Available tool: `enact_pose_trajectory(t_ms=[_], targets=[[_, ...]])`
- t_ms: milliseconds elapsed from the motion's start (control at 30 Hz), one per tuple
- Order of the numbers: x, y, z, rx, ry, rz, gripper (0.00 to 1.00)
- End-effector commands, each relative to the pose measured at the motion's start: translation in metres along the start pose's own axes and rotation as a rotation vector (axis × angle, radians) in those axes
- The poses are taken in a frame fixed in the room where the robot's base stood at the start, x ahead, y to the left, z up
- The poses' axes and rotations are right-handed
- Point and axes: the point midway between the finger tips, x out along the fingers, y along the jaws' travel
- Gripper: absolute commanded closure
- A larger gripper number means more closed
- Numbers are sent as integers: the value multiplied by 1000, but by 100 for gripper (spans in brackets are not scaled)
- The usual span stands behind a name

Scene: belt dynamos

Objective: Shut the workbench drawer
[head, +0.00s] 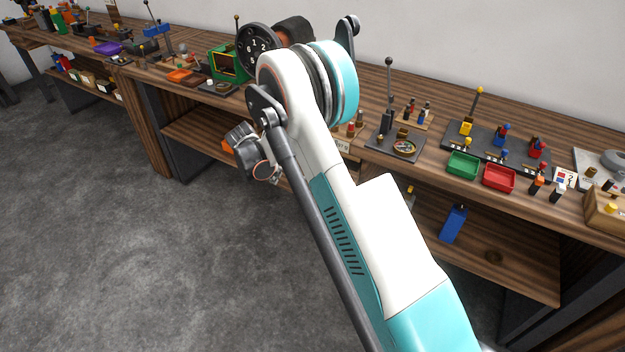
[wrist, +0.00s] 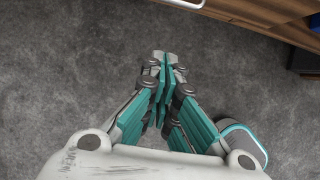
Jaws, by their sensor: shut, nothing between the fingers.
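My gripper (wrist: 165,62) is shut and empty in the wrist view, its teal fingers together over the bare grey floor. A pale metal handle (wrist: 184,4) shows at the top edge of the wrist view, apart from and beyond the fingertips. It is beside a wooden front or edge (wrist: 245,12), which may be the drawer; how far it stands out I cannot tell. In the head view my raised arm covers the middle of the workbench (head: 440,158), so the drawer is not clearly seen there. My fingers are not clear in that view.
The bench top carries a green tray (head: 463,164), a red tray (head: 498,177), a green box frame (head: 229,65) and several levers and blocks. A blue block (head: 453,224) stands on the lower shelf. The floor (head: 150,240) in front is clear.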

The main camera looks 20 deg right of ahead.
Motion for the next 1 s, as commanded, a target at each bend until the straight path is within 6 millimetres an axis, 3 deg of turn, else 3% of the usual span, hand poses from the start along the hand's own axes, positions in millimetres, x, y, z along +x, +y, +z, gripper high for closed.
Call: enact_pose_trajectory(t_ms=[167,667,800,1000], targets=[[12,1,-3,-4,-1,3,100],[106,1,-4,-4,0,2,100],[108,1,20,-2,0,2,100],[110,1,34,-4,-1,3,100]])
